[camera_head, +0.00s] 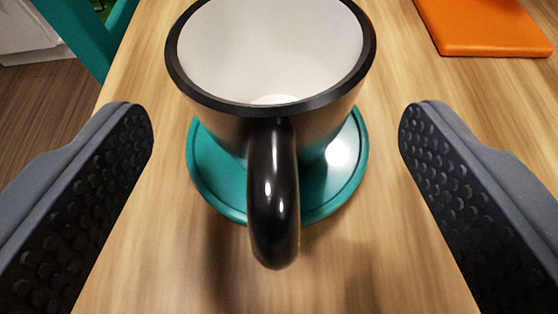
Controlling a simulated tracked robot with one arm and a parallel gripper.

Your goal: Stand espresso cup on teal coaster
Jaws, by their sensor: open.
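The espresso cup (215,115), black outside and white inside, is upright in the upper middle of the view. Its dark handle (274,200) points toward me. The round teal coaster (345,175) lies on the wooden table, and the cup shows over it. The cup's base is hidden behind its body and handle, so I cannot see the contact. My gripper (275,135) is open, with one dark, studded finger on each side of the cup and clear gaps between both fingers and the cup. The cup looks empty.
The wooden table (400,60) is bare around the coaster. An orange board (485,25) lies at the top right. A teal frame (75,40) and a white object (25,30) stand beyond the table's left edge, above a darker floor.

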